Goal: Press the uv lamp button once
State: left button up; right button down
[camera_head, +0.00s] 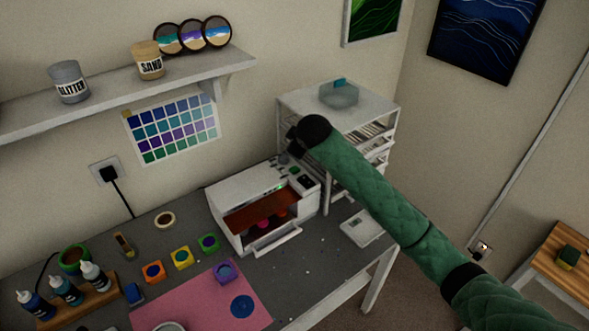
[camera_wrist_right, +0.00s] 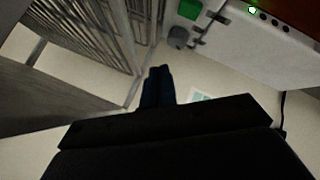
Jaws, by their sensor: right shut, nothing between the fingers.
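The UV lamp (camera_head: 238,192) is a white box on the grey table, with an orange front window and a lowered front flap. Its right-hand panel carries a green button (camera_head: 294,170), also seen at the top of the right wrist view (camera_wrist_right: 189,9), and a small lit green light (camera_wrist_right: 252,10). My right gripper (camera_head: 291,146) is shut and empty above the lamp's right back end, partly hidden by my arm. In the right wrist view its closed fingers (camera_wrist_right: 158,84) are below the button, apart from it in the picture. My left gripper is not in view.
A white shelf rack (camera_head: 350,112) stands just behind and right of the lamp, close to my right gripper. A white scale-like device (camera_head: 362,229) lies right of the lamp. Colored pots, bottles and a pink mat (camera_head: 185,306) occupy the table's left and front.

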aim_at(296, 171)
jog(key=shift+f+b, duration=0.4)
jog(key=shift+f, duration=3)
jog(key=shift+f, duration=0.2)
jog(key=shift+f, duration=0.2)
jog(key=shift+f, duration=0.45)
jog(key=shift+r, duration=0.2)
jog(key=shift+r+p, duration=0.4)
jog(key=shift+r, duration=0.3)
jog(key=shift+r, duration=0.1)
jog(key=shift+r, duration=2.4)
